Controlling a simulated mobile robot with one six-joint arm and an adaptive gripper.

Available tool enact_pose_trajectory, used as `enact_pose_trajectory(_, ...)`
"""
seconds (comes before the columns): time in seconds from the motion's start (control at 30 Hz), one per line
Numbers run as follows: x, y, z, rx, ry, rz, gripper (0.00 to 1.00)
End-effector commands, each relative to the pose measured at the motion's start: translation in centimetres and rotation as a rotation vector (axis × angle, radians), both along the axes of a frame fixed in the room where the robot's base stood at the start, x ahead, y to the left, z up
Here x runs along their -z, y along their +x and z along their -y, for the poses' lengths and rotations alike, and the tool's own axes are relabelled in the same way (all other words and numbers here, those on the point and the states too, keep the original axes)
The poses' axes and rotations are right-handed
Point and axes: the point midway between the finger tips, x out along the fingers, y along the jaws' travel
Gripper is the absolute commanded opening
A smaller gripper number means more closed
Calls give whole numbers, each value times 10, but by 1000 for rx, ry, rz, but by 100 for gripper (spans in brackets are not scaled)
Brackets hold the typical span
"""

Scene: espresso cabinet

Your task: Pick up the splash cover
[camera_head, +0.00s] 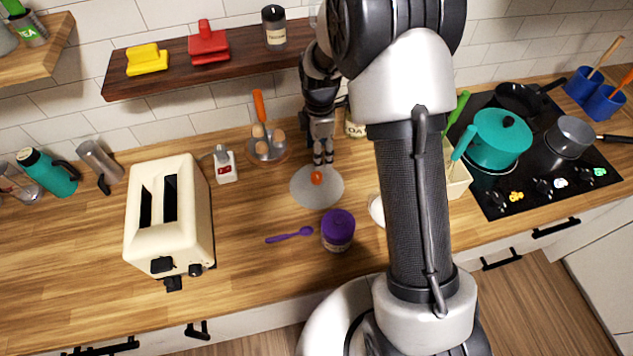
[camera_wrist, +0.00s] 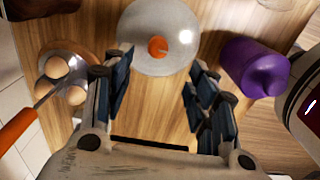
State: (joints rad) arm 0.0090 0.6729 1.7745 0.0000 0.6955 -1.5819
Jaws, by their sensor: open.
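The splash cover (camera_head: 302,191) is a round, translucent grey disc with an orange knob (camera_head: 317,177) at its middle. It lies on the wooden counter between the toaster and my arm. In the wrist view the cover (camera_wrist: 138,49) is at the top centre, with its orange knob (camera_wrist: 157,47) showing between and beyond my fingers. My gripper (camera_head: 322,158) points down just above the knob in the head view. It is open and empty, with its two fingers (camera_wrist: 158,85) spread apart. No contact with the knob shows.
A pan of eggs (camera_head: 266,150) with an orange handle is behind left. A cream toaster (camera_head: 200,225) stands left. A wooden shelf (camera_head: 150,84) hangs above. Counter left of the spoon is clear.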

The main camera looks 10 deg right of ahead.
Motion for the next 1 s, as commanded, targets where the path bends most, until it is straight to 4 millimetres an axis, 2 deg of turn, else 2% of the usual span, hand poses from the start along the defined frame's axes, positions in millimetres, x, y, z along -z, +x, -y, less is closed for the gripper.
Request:
enact_pose_trajectory(0.03, 14, -1, 0, 0, 0, -4, 53)
enact_pose_trajectory(0.1, 29, -1, 0, 1, 0, -3, 53)
enact_pose_trajectory(0.3, 61, 0, 0, 1, 0, -1, 53)
enact_pose_trajectory(0.53, 75, 0, -2, 2, 0, 0, 53)
enact_pose_trajectory(0.8, 114, 0, -5, 2, 0, -1, 53)
enact_pose_trajectory(1.0, 121, 1, -5, 2, 0, 1, 53)
